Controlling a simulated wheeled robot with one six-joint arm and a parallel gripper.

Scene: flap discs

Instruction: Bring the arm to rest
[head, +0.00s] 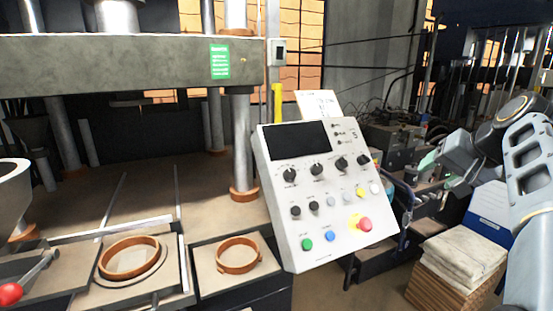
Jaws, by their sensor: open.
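My arm comes in at the right edge, with a pale link and a dark joint with a yellow ring. My gripper (453,181) is at the arm's far end, right of the control panel (318,190). It is small and dark against the clutter behind it. Its jaws are open, and I see nothing held between them. The gripper is apart from the panel, with a clear gap between them.
The tilted panel carries knobs and a red button (365,225). Two brown rings (129,257) (238,255) lie on trays at the lower left, under a large press beam (140,66). Folded cloths (463,256) lie on a brown stack, beside a blue box (490,212).

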